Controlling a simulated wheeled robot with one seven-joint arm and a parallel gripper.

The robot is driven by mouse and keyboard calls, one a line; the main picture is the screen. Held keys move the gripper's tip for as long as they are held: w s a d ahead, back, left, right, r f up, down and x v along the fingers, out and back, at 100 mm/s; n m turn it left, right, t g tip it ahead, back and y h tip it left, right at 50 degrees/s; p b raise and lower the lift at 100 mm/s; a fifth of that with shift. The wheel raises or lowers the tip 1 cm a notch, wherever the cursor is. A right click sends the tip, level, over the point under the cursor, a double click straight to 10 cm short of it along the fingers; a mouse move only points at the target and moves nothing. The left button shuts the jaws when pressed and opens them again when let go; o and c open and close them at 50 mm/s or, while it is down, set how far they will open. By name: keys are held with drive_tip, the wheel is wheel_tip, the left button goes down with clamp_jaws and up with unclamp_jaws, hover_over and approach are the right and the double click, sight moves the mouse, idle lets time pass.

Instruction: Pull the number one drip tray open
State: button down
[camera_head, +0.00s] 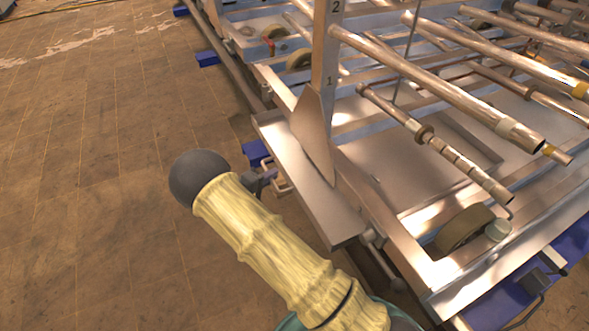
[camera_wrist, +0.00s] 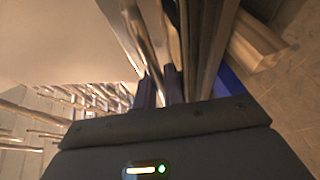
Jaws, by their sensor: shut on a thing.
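A post (camera_head: 327,60) at the chamber's edge bears the numbers 1 and 2. Below the 1, a metal tray front (camera_head: 308,192) juts out on the left side of the frame in the head view. A small bar handle (camera_head: 281,188) shows just beside it. My gripper (camera_head: 264,182) is at this handle, mostly hidden behind my wrist. In the wrist view its two dark fingers (camera_wrist: 160,88) are close together around a thin metal bar. What lies between the fingertips is hard to make out there.
Metal rollers (camera_head: 450,90) and a wheel (camera_head: 464,229) fill the frame on the right. Blue feet (camera_head: 207,58) stand along its left edge. The brown tiled floor (camera_head: 90,180) to the left is clear.

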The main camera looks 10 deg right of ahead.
drive_tip(key=s+a+b, duration=0.1)
drive_tip(key=s+a, duration=0.1)
drive_tip(key=a, duration=0.5)
drive_tip(key=s+a+b, duration=0.1)
drive_tip(key=s+a, duration=0.1)
drive_tip(key=a, duration=0.5)
drive_tip(key=shift+s, duration=0.3)
drive_tip(key=shift+f, duration=0.1)
drive_tip(key=c, duration=1.5)
unclamp_jaws()
drive_tip(key=p+v, duration=0.2)
drive_tip(key=v, duration=1.5)
drive_tip(key=shift+s+a+p, duration=0.15)
drive_tip(key=shift+p, duration=0.2)
